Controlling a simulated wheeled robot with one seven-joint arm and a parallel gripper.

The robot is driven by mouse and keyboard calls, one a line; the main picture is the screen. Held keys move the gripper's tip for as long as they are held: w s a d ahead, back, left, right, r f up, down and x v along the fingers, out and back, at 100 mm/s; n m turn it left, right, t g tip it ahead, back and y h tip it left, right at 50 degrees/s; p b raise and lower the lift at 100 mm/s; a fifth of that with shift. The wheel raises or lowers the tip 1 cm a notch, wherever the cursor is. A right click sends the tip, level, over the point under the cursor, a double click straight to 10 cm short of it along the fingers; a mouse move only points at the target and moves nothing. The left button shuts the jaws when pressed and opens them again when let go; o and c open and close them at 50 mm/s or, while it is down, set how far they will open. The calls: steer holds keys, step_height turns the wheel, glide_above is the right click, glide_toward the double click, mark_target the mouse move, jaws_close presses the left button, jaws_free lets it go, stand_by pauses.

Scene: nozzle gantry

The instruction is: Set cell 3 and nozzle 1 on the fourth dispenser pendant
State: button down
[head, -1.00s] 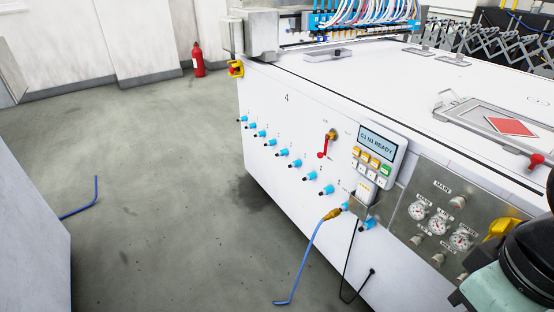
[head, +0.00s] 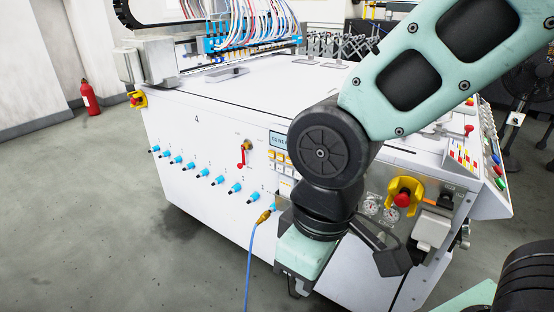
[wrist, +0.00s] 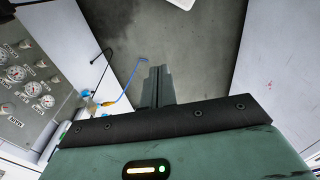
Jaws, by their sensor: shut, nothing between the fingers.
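The dispenser pendant (head: 275,157) hangs on the front of the white cabinet marked 4 (head: 170,110). Its grey-green display (head: 278,141) and yellow and white keys show only at their left side. My arm covers the rest, so the full display text cannot be read. My gripper (wrist: 157,82) is shut and empty in the wrist view, with its fingers pointing out over the grey floor. In the head view my wrist hangs in front of the cabinet, below and right of the pendant. The pendant is not clearly visible in the wrist view.
A red-handled valve (head: 242,157) is left of the pendant. A row of blue fittings (head: 201,173) runs along the cabinet, one with a blue hose (head: 249,262). Pressure gauges (wrist: 17,73) and a red emergency button (head: 402,199) are at the right.

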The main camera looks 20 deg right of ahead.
mark_target(280, 157)
steer(key=w+a+f+m+t+y, duration=0.1)
steer(key=w+a+f+m+t, duration=0.2)
steer(key=w+f, duration=0.75)
steer(key=w+d+f+m+t+h, duration=0.1)
steer(key=w+d+f+t+h, duration=0.2)
steer(key=w+f, duration=0.6)
steer(key=w+d+r+n+t+h, duration=0.1)
steer(key=w+d+t, duration=0.15)
steer(key=w, duration=0.35)
steer(key=w+d+r+t+h, duration=0.1)
steer(key=w+d+t, duration=0.15)
steer(key=w, duration=0.35)
steer(key=w+a+r+n+t, duration=0.2)
steer(key=w+r+n+t, duration=0.1)
steer(key=w+r+t, duration=0.2)
steer(key=shift+w+r+n+t+y, duration=0.3)
steer(key=shift+w+r+n+t, duration=0.15)
steer(key=shift+r, duration=0.3)
steer(key=shift+s, duration=0.1)
steer(key=shift+w+d+p, duration=0.1)
steer(key=shift+w+d, duration=0.75)
steer(key=shift+d, duration=0.35)
steer(key=shift+w+d+p, duration=0.15)
steer(key=shift+w+d, duration=0.7)
steer(key=shift+d, duration=0.35)
steer(key=shift+w+d+p, duration=0.1)
steer(key=shift+w+d, duration=0.75)
steer(key=shift+d, duration=0.35)
